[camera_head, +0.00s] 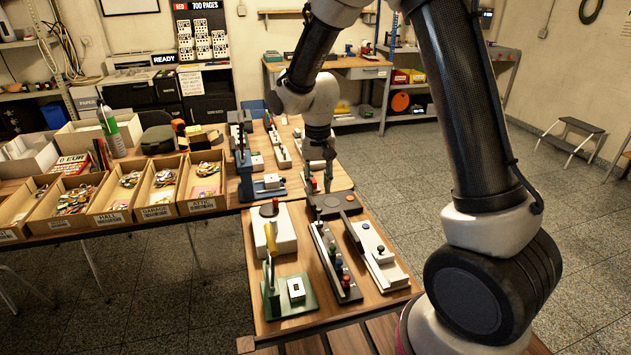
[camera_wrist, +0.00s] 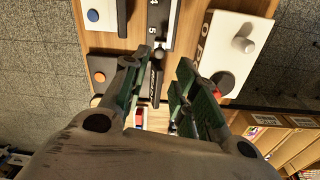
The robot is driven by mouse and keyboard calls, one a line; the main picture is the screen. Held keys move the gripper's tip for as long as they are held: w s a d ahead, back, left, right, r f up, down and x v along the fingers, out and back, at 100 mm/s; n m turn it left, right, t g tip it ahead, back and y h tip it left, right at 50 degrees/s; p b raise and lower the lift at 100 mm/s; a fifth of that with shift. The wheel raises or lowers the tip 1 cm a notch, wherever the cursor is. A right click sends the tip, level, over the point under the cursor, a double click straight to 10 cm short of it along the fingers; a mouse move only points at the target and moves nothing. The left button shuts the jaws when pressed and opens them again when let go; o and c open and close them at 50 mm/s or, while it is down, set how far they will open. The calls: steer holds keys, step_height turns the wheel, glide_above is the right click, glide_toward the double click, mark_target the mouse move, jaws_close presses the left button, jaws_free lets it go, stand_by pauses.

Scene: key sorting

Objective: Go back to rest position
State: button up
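My gripper (camera_head: 318,183) hangs downward over the back of the near wooden table (camera_head: 350,322), close to a dark block (camera_head: 336,204). Its fingers also show in the wrist view (camera_wrist: 158,88), spread apart with a clear gap. A narrow dark piece (camera_wrist: 157,80) shows through that gap, and I see nothing clamped between the fingertips. Whether the fingers touch anything below cannot be told. My arm comes down from the top of the head view.
The near table bears a black rail with coloured knobs (camera_head: 334,262), a white fixture (camera_head: 375,252), a white box (camera_head: 284,238) and a green press (camera_head: 289,296). Labelled key bins (camera_head: 110,215) line the left table. Open floor (camera_head: 420,185) lies right.

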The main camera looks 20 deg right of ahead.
steer(key=s+d+r+t, duration=0.1)
steer(key=s+d+r, duration=0.4)
steer(key=s+r, duration=0.2)
steer(key=s+d+r+n+t, duration=0.1)
steer(key=s+d+r, duration=0.4)
steer(key=s, duration=0.5)
steer(key=s+d+r+n+t, duration=0.1)
steer(key=s+d+r+t, duration=0.1)
steer(key=s+d+r, duration=0.3)
steer(key=s+r, duration=0.3)
steer(key=s, duration=0.1)
steer(key=shift+s+d+r, duration=0.15)
steer(key=shift+d+r, duration=0.05)
steer(key=shift+r, duration=0.2)
